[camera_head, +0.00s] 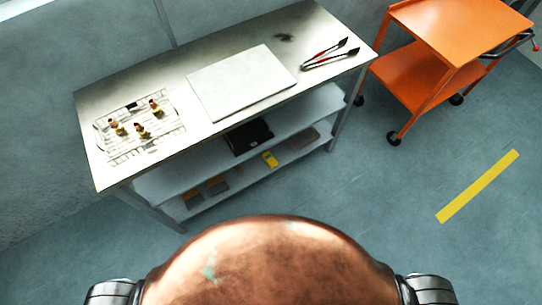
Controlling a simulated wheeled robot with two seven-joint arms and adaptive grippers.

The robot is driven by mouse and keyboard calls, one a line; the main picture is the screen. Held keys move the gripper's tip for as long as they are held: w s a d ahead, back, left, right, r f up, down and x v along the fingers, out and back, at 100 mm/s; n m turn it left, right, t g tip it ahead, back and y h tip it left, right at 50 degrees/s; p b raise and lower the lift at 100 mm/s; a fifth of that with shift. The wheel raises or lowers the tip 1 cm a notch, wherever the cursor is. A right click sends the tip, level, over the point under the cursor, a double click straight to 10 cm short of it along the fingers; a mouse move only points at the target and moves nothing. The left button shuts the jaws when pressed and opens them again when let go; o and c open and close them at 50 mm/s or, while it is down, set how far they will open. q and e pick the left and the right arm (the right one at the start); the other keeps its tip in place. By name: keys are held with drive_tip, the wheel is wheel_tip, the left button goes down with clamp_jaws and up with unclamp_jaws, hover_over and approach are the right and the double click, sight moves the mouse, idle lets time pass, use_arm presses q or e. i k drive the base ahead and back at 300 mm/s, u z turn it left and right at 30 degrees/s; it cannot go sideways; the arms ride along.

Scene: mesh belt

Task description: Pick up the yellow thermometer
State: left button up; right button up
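A small yellow object (270,159), which looks like the thermometer, lies on the lowest shelf of the steel table (150,85), near the front edge and right of the middle. It is too small for me to make out details. Nothing is touching it that I can tell. Neither of my grippers is in view; only my copper-coloured body and the joints at both its sides show at the bottom.
On the tabletop are a wire rack (118,147) with several small items, a white board (235,88) and red-handled tongs (322,56). A black box (249,136) sits on a shelf below. An orange cart (408,76) stands right. The floor with a yellow stripe (478,186) is clear.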

sight(268, 157)
drive_tip(key=z, duration=2.45)
drive_tip(key=i, duration=2.3)
drive_tip(key=u, duration=3)
